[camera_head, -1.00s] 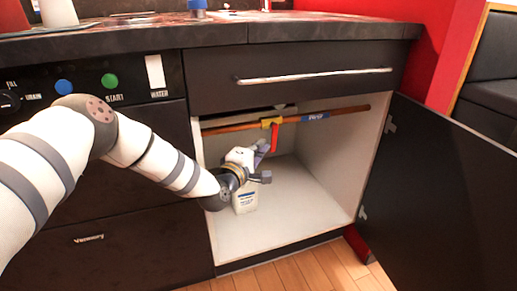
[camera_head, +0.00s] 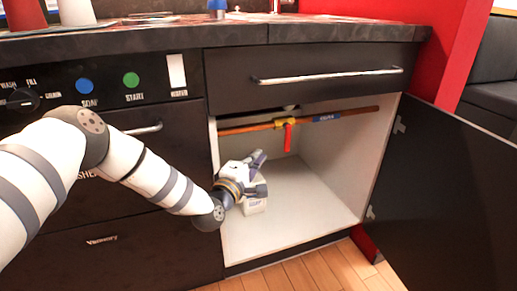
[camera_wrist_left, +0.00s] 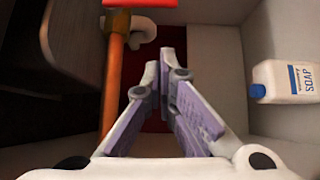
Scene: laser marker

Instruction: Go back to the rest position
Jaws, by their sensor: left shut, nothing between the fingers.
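My left gripper (camera_head: 262,171) is inside the open cabinet under the counter, below and left of the valve. In the left wrist view its two fingers (camera_wrist_left: 159,63) are shut with nothing held. The valve's red handle (camera_head: 288,137) hangs down from a yellow body on the copper pipe, apart from the fingers. A white soap bottle (camera_head: 256,206) stands on the cabinet floor, partly hidden behind the gripper. In the left wrist view the bottle (camera_wrist_left: 289,82) lies at the right, clear of the fingers. My right gripper is not in view.
The copper pipe (camera_head: 352,112) crosses the cabinet's upper part and also shows in the wrist view (camera_wrist_left: 113,78). The open cabinet door (camera_head: 440,190) stands at the right. A closed drawer (camera_head: 310,92) is above. The cabinet floor (camera_head: 310,210) right of the bottle is clear.

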